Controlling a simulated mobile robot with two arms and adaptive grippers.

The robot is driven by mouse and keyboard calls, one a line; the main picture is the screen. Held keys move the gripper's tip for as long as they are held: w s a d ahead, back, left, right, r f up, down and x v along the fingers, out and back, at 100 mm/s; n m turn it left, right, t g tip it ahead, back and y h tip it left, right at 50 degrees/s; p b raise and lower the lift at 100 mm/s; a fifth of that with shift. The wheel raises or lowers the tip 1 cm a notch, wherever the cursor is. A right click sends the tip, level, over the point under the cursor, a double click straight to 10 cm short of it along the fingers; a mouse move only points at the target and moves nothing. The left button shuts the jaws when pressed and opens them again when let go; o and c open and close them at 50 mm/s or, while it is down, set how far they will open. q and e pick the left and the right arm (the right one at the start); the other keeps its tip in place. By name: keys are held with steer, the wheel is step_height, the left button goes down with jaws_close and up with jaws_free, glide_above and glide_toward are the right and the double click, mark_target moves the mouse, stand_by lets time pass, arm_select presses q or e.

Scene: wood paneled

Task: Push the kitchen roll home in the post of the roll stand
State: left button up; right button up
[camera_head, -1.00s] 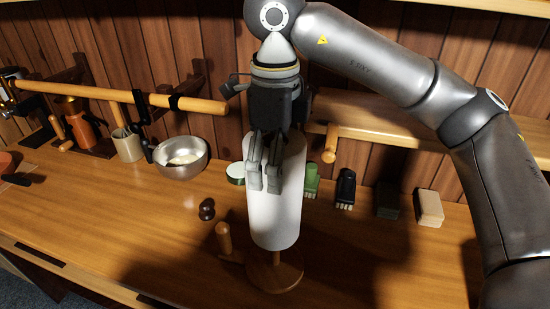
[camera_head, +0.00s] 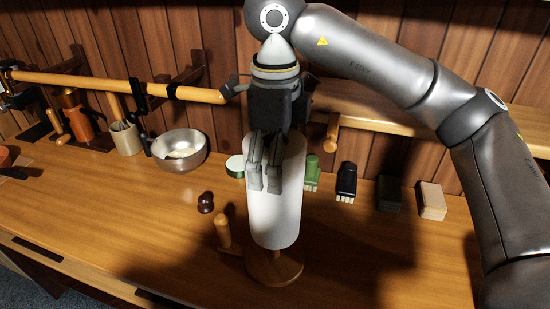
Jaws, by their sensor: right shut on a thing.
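The white kitchen roll (camera_head: 275,215) stands upright near the middle of the wooden counter. Its lower end is over the round wooden base of the roll stand (camera_head: 275,270), with a small gap showing between them. My left gripper is not in view.
A short wooden peg (camera_head: 223,232) stands just left of the stand, and a dark knob (camera_head: 205,202) lies beyond it. A metal bowl (camera_head: 179,150) is further left. Green and black brushes (camera_head: 346,182) and a pale block (camera_head: 432,200) stand at the right. The front left counter is clear.

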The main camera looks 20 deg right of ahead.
steer(key=shift+f+b, duration=3.85)
steer(key=shift+f, duration=1)
steer(key=o, duration=1.1)
step_height(320, 180, up, 12)
steer(key=shift+r, duration=0.1)
